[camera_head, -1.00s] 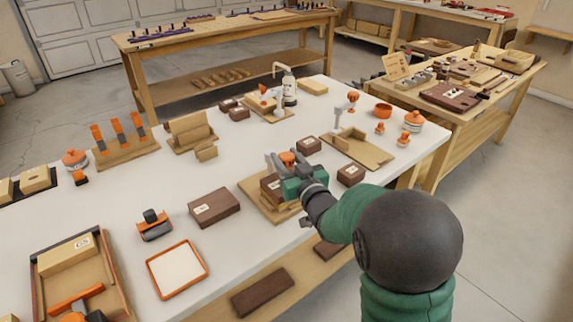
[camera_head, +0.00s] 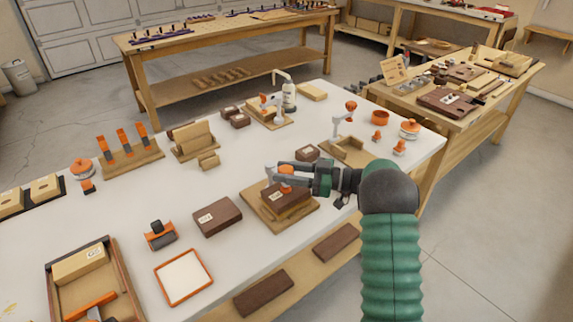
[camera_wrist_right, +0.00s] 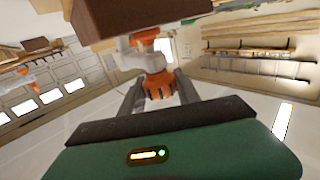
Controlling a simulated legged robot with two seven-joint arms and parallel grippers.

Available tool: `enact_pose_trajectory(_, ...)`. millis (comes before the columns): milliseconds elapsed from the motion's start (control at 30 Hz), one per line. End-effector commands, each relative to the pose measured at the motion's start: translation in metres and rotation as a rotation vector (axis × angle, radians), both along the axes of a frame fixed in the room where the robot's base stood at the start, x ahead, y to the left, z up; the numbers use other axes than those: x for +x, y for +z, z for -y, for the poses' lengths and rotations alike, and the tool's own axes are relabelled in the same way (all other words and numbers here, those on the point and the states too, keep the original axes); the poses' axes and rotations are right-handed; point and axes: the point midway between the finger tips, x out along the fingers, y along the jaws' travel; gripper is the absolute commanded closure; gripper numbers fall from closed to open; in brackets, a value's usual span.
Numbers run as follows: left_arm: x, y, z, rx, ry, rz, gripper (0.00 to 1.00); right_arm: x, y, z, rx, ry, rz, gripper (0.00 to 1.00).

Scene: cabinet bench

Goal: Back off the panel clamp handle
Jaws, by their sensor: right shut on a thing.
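The panel clamp (camera_head: 270,176) stands on a wooden base board (camera_head: 265,214) near the table's front edge. A dark brown panel block (camera_head: 283,200) sits on the board beside it. The clamp's orange handle (camera_head: 287,169) is between the fingers of my right gripper (camera_head: 285,173), which is shut on it. The arm comes in from the right. In the right wrist view the orange handle (camera_wrist_right: 157,86) sits between the two grey fingers (camera_wrist_right: 160,92), with the grey clamp body behind it and the brown block above. My left gripper is not in view.
A labelled brown block (camera_head: 217,217) and an orange-rimmed white tray (camera_head: 183,277) lie to the left. A small brown block (camera_head: 307,152) and a wooden fixture (camera_head: 350,152) are close behind the right gripper. The white tabletop is clear between these items.

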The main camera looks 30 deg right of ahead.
Motion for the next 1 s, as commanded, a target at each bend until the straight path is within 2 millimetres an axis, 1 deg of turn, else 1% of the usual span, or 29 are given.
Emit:
enact_pose_trajectory(33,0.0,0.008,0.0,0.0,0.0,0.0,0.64,0.001,0.001,0.0,0.0,0.043,-0.003,1.0)
enact_pose_trajectory(133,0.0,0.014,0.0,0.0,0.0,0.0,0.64,0.001,0.001,-0.001,-0.001,0.135,-0.002,1.0)
enact_pose_trajectory(300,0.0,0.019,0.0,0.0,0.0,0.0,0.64,0.001,-0.001,-0.001,-0.001,0.274,-0.003,1.0)
enact_pose_trajectory(500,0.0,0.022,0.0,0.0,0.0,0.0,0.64,0.0,-0.002,-0.002,-0.003,0.383,-0.001,1.0)
enact_pose_trajectory(700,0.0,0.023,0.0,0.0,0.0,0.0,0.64,0.0,-0.001,-0.003,-0.001,0.448,0.001,1.0)
enact_pose_trajectory(1000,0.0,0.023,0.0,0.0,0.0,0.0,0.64,0.0,-0.001,-0.003,-0.001,0.479,0.0,1.0)
